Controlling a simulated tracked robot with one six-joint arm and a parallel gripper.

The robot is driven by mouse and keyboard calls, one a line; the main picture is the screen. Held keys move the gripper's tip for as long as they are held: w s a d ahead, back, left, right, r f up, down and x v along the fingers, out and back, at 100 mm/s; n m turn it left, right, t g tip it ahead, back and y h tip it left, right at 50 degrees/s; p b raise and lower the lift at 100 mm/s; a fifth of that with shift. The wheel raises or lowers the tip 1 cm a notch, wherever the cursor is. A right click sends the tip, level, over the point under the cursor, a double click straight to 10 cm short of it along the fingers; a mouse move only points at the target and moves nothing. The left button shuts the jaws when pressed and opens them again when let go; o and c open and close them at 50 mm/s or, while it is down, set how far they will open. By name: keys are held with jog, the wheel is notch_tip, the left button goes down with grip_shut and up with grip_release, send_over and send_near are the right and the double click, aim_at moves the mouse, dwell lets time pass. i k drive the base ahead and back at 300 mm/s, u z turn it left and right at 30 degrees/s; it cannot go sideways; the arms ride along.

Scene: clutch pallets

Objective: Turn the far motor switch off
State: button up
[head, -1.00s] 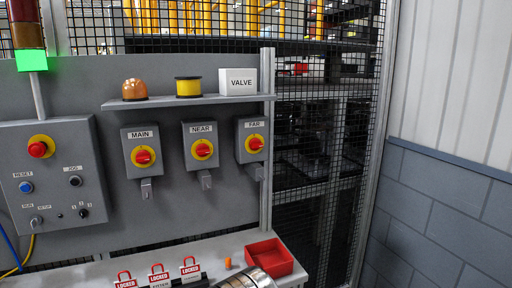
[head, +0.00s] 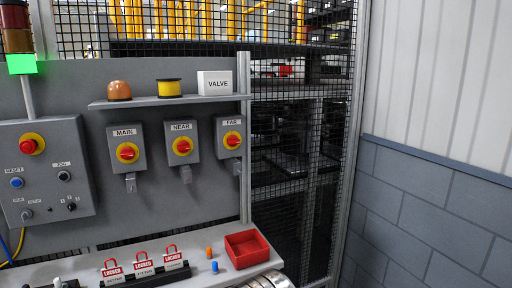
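The far motor switch (head: 229,138) is a grey box labelled FAR with a red knob on a yellow disc, at the right end of the panel under the shelf. A grey hasp hangs below it. The knob's exact turn is too small to tell. The similar NEAR switch (head: 181,144) and MAIN switch (head: 127,150) are to its left. My gripper is not in view. Only a silver rounded part, likely of my arm, shows at the bottom edge, well below the switch and apart from it.
The bench holds a red tray (head: 234,262), orange and blue small pieces, and several red LOCKED padlocks (head: 143,265) on a rack. The shelf (head: 165,101) above the switches bears a VALVE box (head: 214,83). A control box (head: 42,172) is left; mesh fence and wall are right.

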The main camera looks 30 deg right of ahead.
aim_at(233, 140)
jog(key=z, duration=0.45)
jog(key=k, duration=1)
jog(key=u, duration=0.25)
jog(key=i, duration=0.9)
jog(key=u, duration=0.5)
jog(key=i, duration=1.35)
jog(key=z, duration=0.95)
